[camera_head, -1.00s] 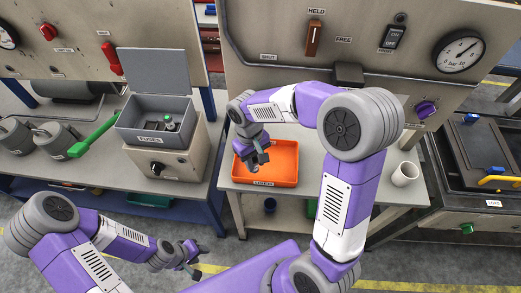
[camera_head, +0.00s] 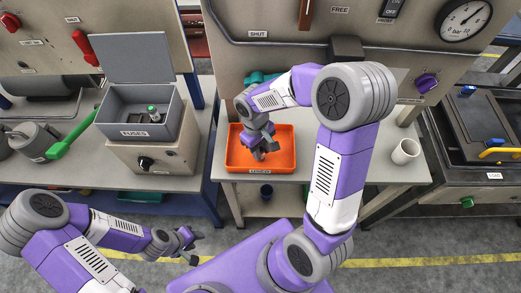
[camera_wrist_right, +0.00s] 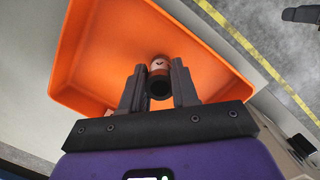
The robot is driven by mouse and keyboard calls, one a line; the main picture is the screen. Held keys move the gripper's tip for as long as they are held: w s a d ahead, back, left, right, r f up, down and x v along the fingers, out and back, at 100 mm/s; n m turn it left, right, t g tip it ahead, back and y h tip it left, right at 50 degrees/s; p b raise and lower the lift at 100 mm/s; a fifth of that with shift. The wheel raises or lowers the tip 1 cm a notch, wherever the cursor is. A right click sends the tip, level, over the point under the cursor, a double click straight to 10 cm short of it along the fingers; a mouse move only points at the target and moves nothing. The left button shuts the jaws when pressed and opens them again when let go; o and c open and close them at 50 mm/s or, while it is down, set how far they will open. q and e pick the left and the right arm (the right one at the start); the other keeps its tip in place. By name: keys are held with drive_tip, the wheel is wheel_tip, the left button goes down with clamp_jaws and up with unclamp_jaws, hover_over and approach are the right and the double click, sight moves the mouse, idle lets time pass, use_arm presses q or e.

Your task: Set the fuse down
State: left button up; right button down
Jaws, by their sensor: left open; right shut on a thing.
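My right gripper (camera_head: 264,153) points down over the orange tray (camera_head: 286,166) on the middle bench. In the right wrist view my right gripper (camera_wrist_right: 159,88) is shut on the fuse (camera_wrist_right: 159,66), a small cylinder with a brown and pale body and a dark round end toward the camera. The fuse lies between the two fingers, in front of the orange tray floor (camera_wrist_right: 110,50). I cannot tell whether it touches the tray. My left gripper (camera_head: 188,246) is open and empty, low at the left, in front of the benches.
A grey open box labelled FUSES (camera_head: 135,133) stands on the left bench, with a green-topped part (camera_head: 154,113) inside. A white cup (camera_head: 405,151) stands right of the tray. A panel with switches and a gauge (camera_head: 467,20) rises behind. The bench between tray and cup is clear.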

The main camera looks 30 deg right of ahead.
drive_tip(key=shift+f, duration=0.1)
drive_tip(key=shift+f, duration=0.15)
drive_tip(key=c, duration=0.8)
unclamp_jaws()
drive_tip(key=shift+c, duration=0.2)
drive_tip(key=shift+w+r, duration=0.1)
drive_tip(key=shift+r, duration=0.25)
wheel_tip(320, 180, up, 12)
drive_tip(key=w+p, duration=0.1)
drive_tip(key=p, duration=0.2)
drive_tip(key=shift+w+a+f, duration=0.2)
drive_tip(key=shift+w, duration=0.1)
